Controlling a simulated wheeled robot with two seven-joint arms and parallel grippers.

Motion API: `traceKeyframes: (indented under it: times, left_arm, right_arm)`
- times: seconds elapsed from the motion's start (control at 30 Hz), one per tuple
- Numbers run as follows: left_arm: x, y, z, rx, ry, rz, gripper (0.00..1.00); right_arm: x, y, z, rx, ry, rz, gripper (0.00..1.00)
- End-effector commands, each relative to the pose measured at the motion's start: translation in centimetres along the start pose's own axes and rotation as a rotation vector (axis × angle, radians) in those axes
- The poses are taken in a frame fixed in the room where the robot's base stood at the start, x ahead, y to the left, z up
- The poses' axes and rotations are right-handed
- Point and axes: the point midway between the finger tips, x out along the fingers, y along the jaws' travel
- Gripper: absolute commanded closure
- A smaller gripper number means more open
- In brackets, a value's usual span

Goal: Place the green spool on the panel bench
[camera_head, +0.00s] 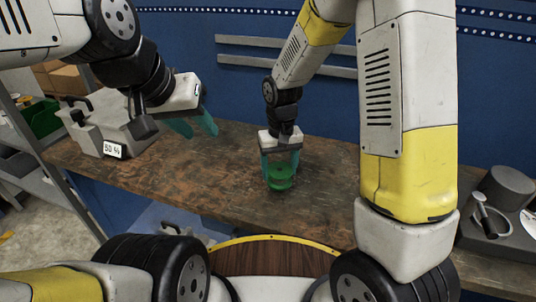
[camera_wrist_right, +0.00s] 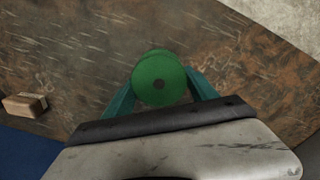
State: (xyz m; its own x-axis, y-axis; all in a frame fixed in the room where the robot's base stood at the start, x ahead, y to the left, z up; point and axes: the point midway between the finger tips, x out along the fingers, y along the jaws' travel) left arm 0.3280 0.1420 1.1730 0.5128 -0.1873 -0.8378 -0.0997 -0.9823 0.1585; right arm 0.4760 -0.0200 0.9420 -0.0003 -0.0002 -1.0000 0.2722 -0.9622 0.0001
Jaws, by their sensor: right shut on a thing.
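The green spool (camera_head: 280,177) is between the teal fingers of my right gripper (camera_head: 280,164), over the middle of the brown wooden panel bench (camera_head: 190,178). In the right wrist view the spool (camera_wrist_right: 160,80) stands between the two fingertips of the right gripper (camera_wrist_right: 160,95), its round top with a dark centre hole facing the camera. The right gripper is shut on it and points down. I cannot tell whether the spool's underside touches the bench top. My left gripper (camera_head: 196,128) is empty, with its teal fingers apart, above the bench's left part.
A grey machine with a small display (camera_head: 113,150) stands at the bench's left end. A dark grey round device (camera_head: 500,195) stands at the right. A small brown block (camera_wrist_right: 25,104) lies on the bench in the wrist view. The bench around the spool is clear.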

Motion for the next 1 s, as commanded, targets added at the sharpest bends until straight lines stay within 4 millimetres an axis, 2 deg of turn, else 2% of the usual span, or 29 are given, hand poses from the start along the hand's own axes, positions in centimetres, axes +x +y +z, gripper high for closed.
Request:
traceKeyframes:
  times: [0.1, 0.2, 0.47, 0.7, 1.0]
  left_arm:
    - [0.0, 0.0, 0.0, 0.0, 0.0, 0.0, 0.64]
    - [0.0, 0.0, 0.0, 0.0, 0.0, 0.0, 0.64]
    - [0.0, 0.0, 0.0, 0.0, 0.0, 0.0, 0.64]
    - [0.0, 0.0, 0.0, 0.0, 0.0, 0.0, 0.64]
    - [0.0, 0.0, 0.0, 0.0, 0.0, 0.0, 0.64]
  right_arm:
    - [0.3, -1.2, -2.7, -0.001, 0.0, 0.0, 0.76]
    - [0.5, -1.8, -4.2, 0.0, 0.0, 0.0, 0.76]
    - [0.7, -2.6, -6.0, 0.0, 0.0, 0.0, 0.76]
    - [4.0, -2.5, -5.9, 0.0, -0.003, 0.0, 0.76]
    - [4.2, -2.5, -6.0, 0.001, 0.0, 0.0, 0.76]
